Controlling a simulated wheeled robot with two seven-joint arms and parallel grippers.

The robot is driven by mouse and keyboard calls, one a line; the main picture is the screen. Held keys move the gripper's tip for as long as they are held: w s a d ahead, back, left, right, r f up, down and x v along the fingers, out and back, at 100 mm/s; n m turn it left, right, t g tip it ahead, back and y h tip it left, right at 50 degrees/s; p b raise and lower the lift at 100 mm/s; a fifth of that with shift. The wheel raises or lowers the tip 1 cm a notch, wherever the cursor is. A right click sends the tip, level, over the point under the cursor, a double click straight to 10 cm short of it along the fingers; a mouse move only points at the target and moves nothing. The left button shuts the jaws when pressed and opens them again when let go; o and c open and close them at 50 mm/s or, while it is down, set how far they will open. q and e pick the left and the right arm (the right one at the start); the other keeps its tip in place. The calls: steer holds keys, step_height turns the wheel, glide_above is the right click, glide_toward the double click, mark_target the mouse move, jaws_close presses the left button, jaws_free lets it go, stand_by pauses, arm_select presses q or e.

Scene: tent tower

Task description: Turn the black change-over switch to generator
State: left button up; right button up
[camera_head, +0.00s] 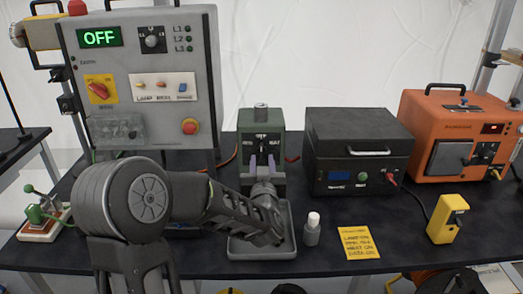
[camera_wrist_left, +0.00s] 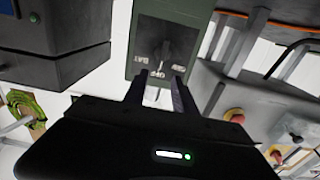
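The black change-over switch is on the front of a dark green box (camera_head: 262,122) at the middle of the table. Its black plate is marked OFF at the top and BAT at the right; the left mark is too small to read surely. In the left wrist view the plate is upside down, and the black lever (camera_wrist_left: 162,52) seems to point toward OFF. My left gripper (camera_head: 262,162) is in front of the switch. Its two fingers (camera_wrist_left: 158,82) are apart, with the lever just beyond and between their tips; I cannot tell if they touch it. My right gripper is not in view.
A grey panel (camera_head: 75,75) with a green OFF display stands left. A black box (camera_head: 360,130) and an orange unit (camera_head: 450,110) stand right. A grey tray (camera_head: 290,240) lies under my wrist, beside a small white-capped bottle (camera_head: 312,232), a yellow note (camera_head: 358,242) and a yellow device (camera_head: 447,220).

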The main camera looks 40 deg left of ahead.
mark_target(261, 148)
arm_select(q)
steer(key=p+x, duration=0.1)
steer(key=x, duration=0.5)
steer(key=shift+w+a, duration=0.25)
steer(key=shift+c, duration=0.5)
jaws_close()
